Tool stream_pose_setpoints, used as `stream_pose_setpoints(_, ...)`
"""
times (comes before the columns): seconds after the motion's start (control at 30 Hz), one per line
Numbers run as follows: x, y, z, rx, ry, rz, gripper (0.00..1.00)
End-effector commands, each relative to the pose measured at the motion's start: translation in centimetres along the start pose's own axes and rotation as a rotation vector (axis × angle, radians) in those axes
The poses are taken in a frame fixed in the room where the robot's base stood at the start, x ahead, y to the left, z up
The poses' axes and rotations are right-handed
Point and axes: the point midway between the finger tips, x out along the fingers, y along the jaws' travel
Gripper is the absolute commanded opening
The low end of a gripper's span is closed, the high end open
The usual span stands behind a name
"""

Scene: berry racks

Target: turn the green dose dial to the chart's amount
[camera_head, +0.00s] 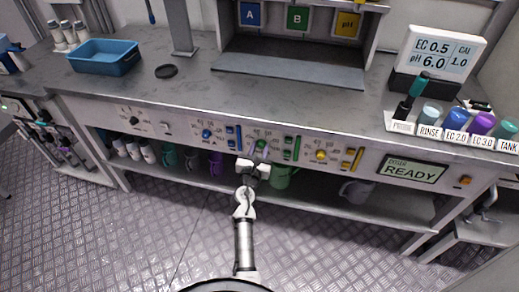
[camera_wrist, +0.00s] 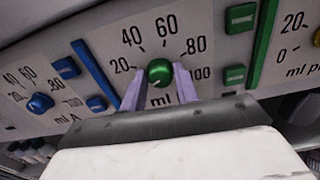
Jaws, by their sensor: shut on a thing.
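The green dose dial (camera_wrist: 160,72) is a round knob on the white dosing panel, with a ml scale around it showing 20, 40, 60, 80 and 100. In the wrist view my gripper (camera_wrist: 159,84) has one finger on each side of the dial and is shut on it. The dial's pointer is too small to read for certain. In the head view my gripper (camera_head: 257,158) is at the panel front and partly covers the green dial (camera_head: 261,145). No dose chart can be made out in either view.
A blue dial (camera_wrist: 40,103) sits left of the green one, and a yellow dial (camera_head: 321,155) sits right. Green buttons (camera_wrist: 238,18) lie close to the right finger. The dose display (camera_head: 411,170) reads READY. A meter screen (camera_head: 444,52) stands on the bench. Mugs stand on the lower shelf.

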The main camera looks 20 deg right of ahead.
Motion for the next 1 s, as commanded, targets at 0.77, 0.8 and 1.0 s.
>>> stream_pose_setpoints(0.77,0.04,-0.15,-0.16,0.641,-0.003,0.002,0.08)
stream_pose_setpoints(0.8,0.04,-0.16,-0.16,0.678,-0.003,0.003,0.08)
stream_pose_setpoints(1.0,0.05,-0.19,-0.23,0.869,-0.003,0.004,0.08)
